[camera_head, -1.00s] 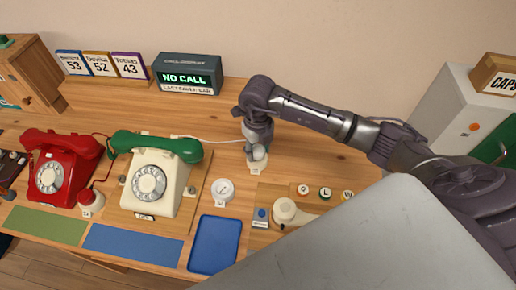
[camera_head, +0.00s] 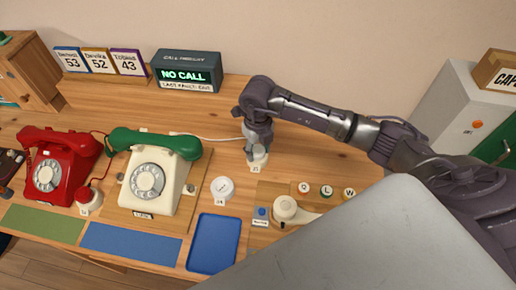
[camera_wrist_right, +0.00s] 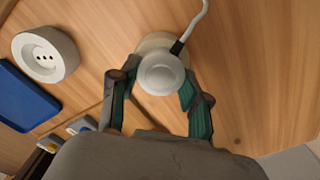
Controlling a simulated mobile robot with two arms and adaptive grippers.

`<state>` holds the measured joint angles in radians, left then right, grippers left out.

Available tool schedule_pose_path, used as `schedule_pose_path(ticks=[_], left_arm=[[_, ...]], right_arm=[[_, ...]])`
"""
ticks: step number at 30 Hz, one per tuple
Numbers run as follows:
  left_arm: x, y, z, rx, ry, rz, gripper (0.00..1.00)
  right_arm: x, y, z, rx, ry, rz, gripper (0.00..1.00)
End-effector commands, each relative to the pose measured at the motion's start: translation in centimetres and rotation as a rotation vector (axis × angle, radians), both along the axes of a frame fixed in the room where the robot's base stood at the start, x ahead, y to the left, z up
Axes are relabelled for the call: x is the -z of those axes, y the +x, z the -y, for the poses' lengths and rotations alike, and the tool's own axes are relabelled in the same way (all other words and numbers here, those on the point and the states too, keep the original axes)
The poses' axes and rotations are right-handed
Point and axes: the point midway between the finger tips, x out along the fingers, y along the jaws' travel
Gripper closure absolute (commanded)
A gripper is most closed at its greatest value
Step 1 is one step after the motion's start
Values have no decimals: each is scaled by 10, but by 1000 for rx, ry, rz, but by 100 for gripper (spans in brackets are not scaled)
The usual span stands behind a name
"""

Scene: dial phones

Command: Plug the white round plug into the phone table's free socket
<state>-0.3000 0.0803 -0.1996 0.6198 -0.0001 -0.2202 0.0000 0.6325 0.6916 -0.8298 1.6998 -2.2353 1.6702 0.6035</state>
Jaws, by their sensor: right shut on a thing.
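My right gripper (camera_head: 258,148) is shut on the white round plug, which shows best in the right wrist view (camera_wrist_right: 162,74) between the two fingers (camera_wrist_right: 158,95). The plug is over a pale round socket (camera_head: 257,162) at the back middle of the table; its rim shows behind the plug in the wrist view (camera_wrist_right: 155,42). I cannot tell whether the plug is fully seated. Its white cord (camera_head: 215,139) runs left toward the cream phone (camera_head: 158,180) with the green handset. Another white socket (camera_head: 222,189) is empty. My left gripper is not in view.
A red phone (camera_head: 60,165) stands at left, with a red plug in a white socket (camera_head: 89,203). A blue tray (camera_head: 214,243) lies in front. A call display (camera_head: 186,72) stands at the back. The wood around the held plug is mostly clear.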

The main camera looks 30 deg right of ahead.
Motion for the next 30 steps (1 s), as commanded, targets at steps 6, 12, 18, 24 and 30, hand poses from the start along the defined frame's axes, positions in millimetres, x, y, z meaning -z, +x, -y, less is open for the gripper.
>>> schedule_pose_path(ticks=[6, 12, 18, 24, 30], left_arm=[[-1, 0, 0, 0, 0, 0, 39], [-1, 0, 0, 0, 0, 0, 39], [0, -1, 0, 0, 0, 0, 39], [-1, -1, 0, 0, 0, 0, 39], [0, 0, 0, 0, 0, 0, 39]], right_arm=[[0, 0, 0, 0, 0, 0, 43], [0, 0, 0, 0, 0, -1, 24], [0, 0, 0, 0, 0, -1, 24], [-17, 1, 0, -1, 2, 3, 24], [-59, 1, 0, -2, 0, 4, 24]])
